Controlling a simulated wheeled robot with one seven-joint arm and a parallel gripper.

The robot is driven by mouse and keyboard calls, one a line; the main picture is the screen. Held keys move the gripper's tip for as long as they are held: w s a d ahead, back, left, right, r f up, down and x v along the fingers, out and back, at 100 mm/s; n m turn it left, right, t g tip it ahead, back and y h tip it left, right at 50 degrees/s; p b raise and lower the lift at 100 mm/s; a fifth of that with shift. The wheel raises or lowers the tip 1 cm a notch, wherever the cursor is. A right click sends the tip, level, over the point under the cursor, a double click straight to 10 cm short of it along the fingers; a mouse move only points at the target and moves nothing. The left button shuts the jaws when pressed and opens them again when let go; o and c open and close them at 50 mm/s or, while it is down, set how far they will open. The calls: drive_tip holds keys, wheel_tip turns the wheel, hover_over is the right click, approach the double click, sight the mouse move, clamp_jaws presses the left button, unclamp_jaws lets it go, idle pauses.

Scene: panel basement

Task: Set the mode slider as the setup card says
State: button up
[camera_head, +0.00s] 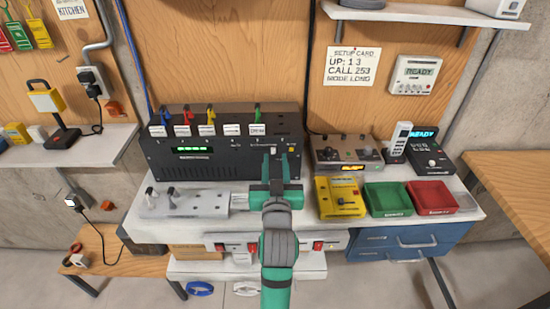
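The setup card (352,66) hangs on the wooden back wall. It reads "UP: 1 3", "CALL 253" and "MODE LONG". My green gripper (275,168) is in front of this part of the panel. Its two fingers stand apart with a gap between them, near the pale piece. I cannot tell whether they touch it.
A grey plate with levers (180,203) lies at the bench's left. A black phone-like unit (428,155) stands behind.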

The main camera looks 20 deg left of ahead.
drive_tip(key=v, duration=0.8)
drive_tip(key=shift+s, duration=0.15)
drive_tip(key=s+d+f+m+h, duration=0.1)
drive_tip(key=s+d+f+h, duration=0.1)
drive_tip(key=s+d+f, duration=0.5)
drive_tip(key=s+d+f+m+h, duration=0.2)
drive_tip(key=s+d+f, duration=0.3)
drive_tip(key=f, duration=0.5)
drive_tip(key=s+d+f+h, duration=0.1)
drive_tip(key=s+d, duration=0.1)
drive_tip(key=s, duration=0.5)
drive_tip(key=s+d+f+m+h, duration=0.1)
drive_tip(key=s+d+f, duration=0.1)
drive_tip(key=s, duration=0.5)
drive_tip(key=s+d+f+m+g+h, duration=0.1)
drive_tip(key=s+d, duration=0.3)
drive_tip(key=s, duration=0.4)
drive_tip(key=shift+d+f+h, duration=0.25)
drive_tip(key=shift+f+h, duration=0.05)
drive_tip(key=shift+f, duration=0.15)
drive_tip(key=shift+w, duration=0.15)
